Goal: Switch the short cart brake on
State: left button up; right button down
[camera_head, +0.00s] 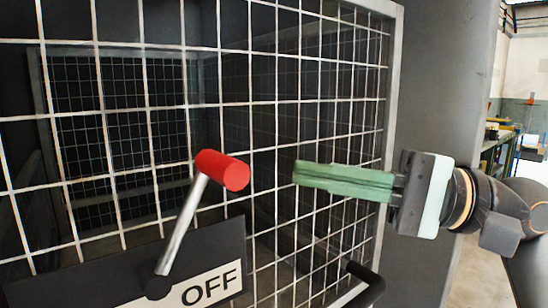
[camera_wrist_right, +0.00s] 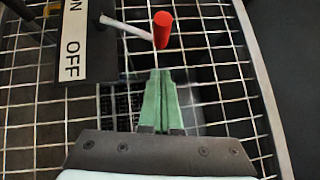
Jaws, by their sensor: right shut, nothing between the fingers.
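The brake lever has a red cylindrical knob (camera_head: 222,170) on a silver rod (camera_head: 183,226) that leans up and to the right from its pivot. Its dark plate (camera_head: 215,258) shows a white label reading OFF in the head view. In the wrist view the red knob (camera_wrist_right: 162,30) lies just beyond the fingertips, and the label (camera_wrist_right: 73,42) shows OFF and part of ON. My right gripper (camera_head: 297,174) is shut and empty, to the right of the knob with a gap between them. My left gripper is not in view.
The cart's wire mesh wall (camera_head: 287,97) stands behind the lever, with a grey frame post (camera_head: 394,80) at its right edge. A black handle (camera_head: 367,284) sticks out low, below my right gripper. A workbench (camera_head: 497,148) stands far right.

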jog(key=a, duration=0.1)
jog(key=s+a, duration=0.1)
jog(key=a, duration=0.1)
jog(key=s+a+r+p, duration=0.1)
jog(key=a, duration=0.1)
jog(key=shift+r, duration=0.1)
dwell(0.3)
